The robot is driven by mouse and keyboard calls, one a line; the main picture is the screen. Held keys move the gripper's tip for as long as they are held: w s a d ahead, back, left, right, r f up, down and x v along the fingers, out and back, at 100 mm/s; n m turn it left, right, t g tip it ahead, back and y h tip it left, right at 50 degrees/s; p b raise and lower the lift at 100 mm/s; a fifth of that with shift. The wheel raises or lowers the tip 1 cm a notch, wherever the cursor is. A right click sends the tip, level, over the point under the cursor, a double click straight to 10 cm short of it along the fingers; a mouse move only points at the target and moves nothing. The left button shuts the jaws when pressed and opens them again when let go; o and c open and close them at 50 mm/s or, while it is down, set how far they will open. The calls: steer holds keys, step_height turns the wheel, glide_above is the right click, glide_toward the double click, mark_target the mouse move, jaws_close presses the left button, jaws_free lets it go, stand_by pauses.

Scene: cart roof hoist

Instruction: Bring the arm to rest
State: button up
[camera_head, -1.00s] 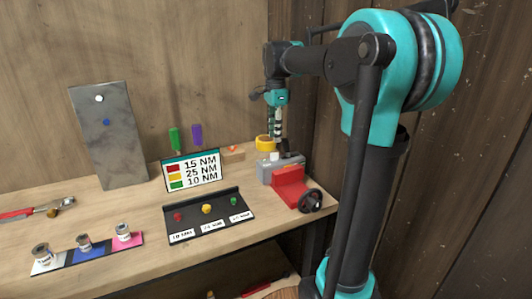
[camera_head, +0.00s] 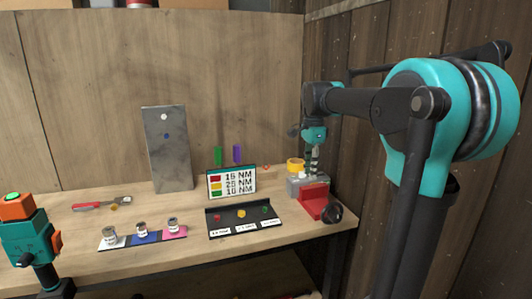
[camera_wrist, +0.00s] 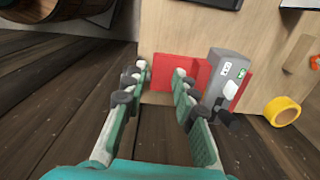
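The red part of the vise (camera_wrist: 172,72) shows behind the fingertips in the wrist view. Whether the fingers touch the vise cannot be told.
A torque sign (camera_head: 232,182) stands behind a black tray (camera_head: 245,224) on the bench. A yellow roll (camera_head: 295,165) lies behind the vise. A teal and orange device (camera_head: 28,240) stands at front left. A wooden wall is close on the right.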

steer(key=s+d+f+n+t, duration=0.2)
steer(key=s+f+n, duration=0.5)
steer(key=s+f, duration=0.4)
steer(key=s+d+f+n+t, duration=0.2)
steer(key=s+f+n, duration=0.6)
steer(key=s+f, duration=0.3)
step_height(320, 180, down, 5)
steer(key=shift+r, duration=0.2)
steer(key=shift+s+d, duration=0.1)
